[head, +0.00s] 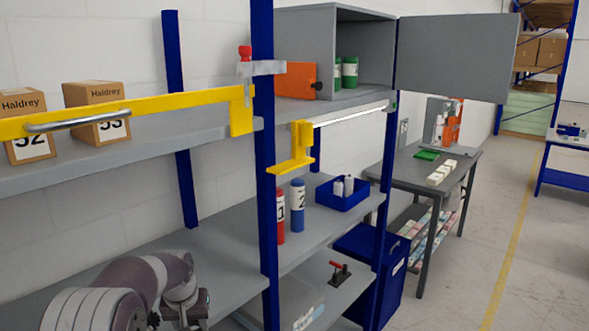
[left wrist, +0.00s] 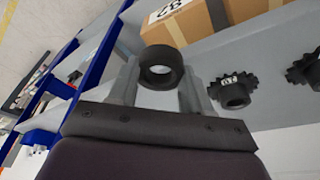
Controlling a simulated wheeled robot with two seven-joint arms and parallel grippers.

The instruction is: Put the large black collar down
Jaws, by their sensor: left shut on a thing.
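The large black collar (left wrist: 158,52) is a thick dark ring with a round hole. It shows in the left wrist view between the two grey fingers of my left gripper (left wrist: 160,74), which is shut on it. A grey shelf surface (left wrist: 212,62) lies behind it. In the head view my left gripper (head: 186,300) is low at the left, by the lower shelf (head: 232,236), partly hidden by my arm. I cannot make out the collar there. My right gripper is in neither view.
Black toothed wheels, one with a white label (left wrist: 232,92) and one at the right edge (left wrist: 306,72), sit near the collar, with a cardboard box (left wrist: 205,22) behind. A blue post (head: 265,190) stands right of my gripper. Red (head: 280,222) and blue (head: 297,212) bottles stand beyond it.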

